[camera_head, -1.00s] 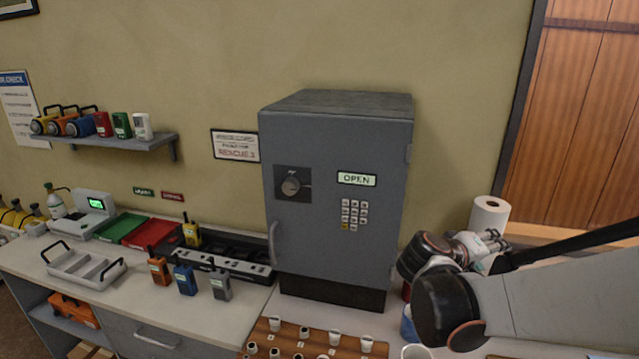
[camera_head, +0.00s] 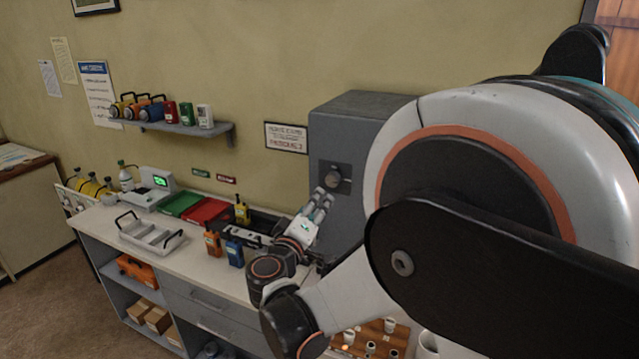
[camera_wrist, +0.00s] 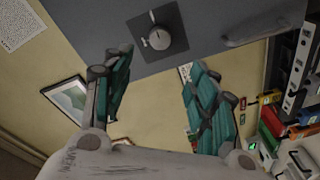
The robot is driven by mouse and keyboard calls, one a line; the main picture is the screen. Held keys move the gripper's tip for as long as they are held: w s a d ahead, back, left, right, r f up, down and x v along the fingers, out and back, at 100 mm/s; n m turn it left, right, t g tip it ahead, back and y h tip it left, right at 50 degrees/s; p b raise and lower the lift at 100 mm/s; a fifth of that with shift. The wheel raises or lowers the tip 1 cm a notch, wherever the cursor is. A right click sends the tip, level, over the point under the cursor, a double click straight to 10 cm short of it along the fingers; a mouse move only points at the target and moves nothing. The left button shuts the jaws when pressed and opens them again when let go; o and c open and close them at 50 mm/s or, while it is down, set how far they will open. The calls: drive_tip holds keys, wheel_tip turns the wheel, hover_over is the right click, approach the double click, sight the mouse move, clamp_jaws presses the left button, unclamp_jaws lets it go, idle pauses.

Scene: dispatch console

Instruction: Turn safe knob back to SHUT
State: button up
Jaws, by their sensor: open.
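The grey safe (camera_head: 355,105) stands against the wall, its right side hidden behind my arm. Its round metal knob (camera_head: 334,179) sits on a dark square plate on the door. My gripper (camera_head: 322,200) is just in front of and slightly below the knob in the head view. In the wrist view the knob (camera_wrist: 158,38) shows beyond the two teal fingers, between and past their tips. The gripper (camera_wrist: 156,64) is open and empty, and no finger appears to touch the knob. The knob's exact angle is hard to read. The safe's display is hidden.
Radios (camera_head: 234,252) and a charging rack (camera_head: 250,224) are on the counter left of the safe, close to my wrist. A grey caddy (camera_head: 152,236) stands further left. Small cups (camera_head: 390,325) on a wooden board are below my arm.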

sight(331, 182)
drive_tip(key=p+x, duration=0.1)
drive_tip(key=x, duration=1.2)
drive_tip(key=shift+w+d, duration=0.1)
drive_tip(key=shift+w, duration=0.15)
drive_tip(key=c, duration=1.1)
